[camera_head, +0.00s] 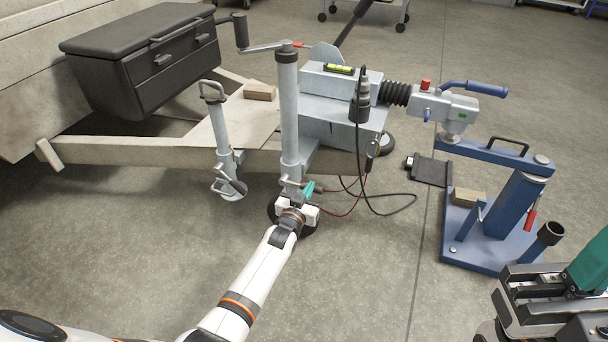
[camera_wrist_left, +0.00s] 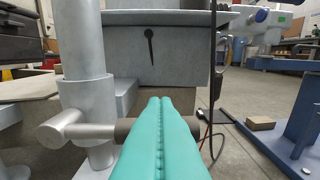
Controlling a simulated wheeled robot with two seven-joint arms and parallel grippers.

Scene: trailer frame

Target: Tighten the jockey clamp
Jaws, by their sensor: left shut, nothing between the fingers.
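The jockey tube (camera_head: 289,110) stands upright beside the trailer frame, with a crank at its top and a dark wheel at its foot. The clamp (camera_head: 291,184) is low on the tube, partly hidden by my left gripper (camera_head: 309,189). In the left wrist view the clamp handle (camera_wrist_left: 90,131) is a horizontal bar with a dark grip to the right of the tube (camera_wrist_left: 80,50). A teal finger-like part (camera_head: 590,265) at the lower right may be my right gripper, cut off.
A second silver leg (camera_head: 221,145) stands to the left. Cables (camera_head: 375,205) hang to the right of the clamp. A blue stand (camera_head: 500,215) is farther right. A dark storage box (camera_head: 145,60) sits on the trailer. Open floor lies in front.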

